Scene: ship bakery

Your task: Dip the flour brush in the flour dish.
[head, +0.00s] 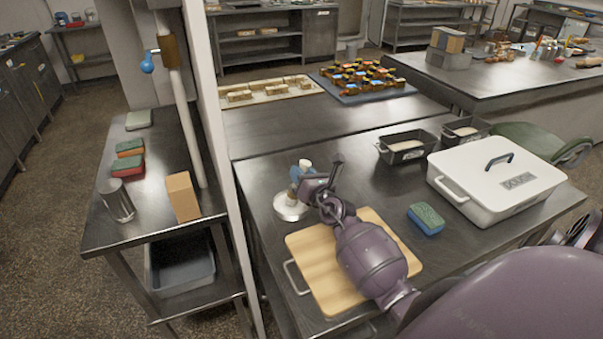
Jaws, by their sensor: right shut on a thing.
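The flour brush (304,165), with blue and white parts showing, stands roughly upright over the dish. My right gripper (311,186) is shut on the brush, just above and to the right of the dish. The gripper hides part of the brush, and I cannot tell whether its lower end touches the flour. My left gripper is not in view.
A wooden board (314,262) lies under my right arm. A green-blue sponge (426,219), a white lidded box (496,180) and two dark loaf tins (407,147) stand to the right. A white post (184,120) rises at the left. The table behind the dish is clear.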

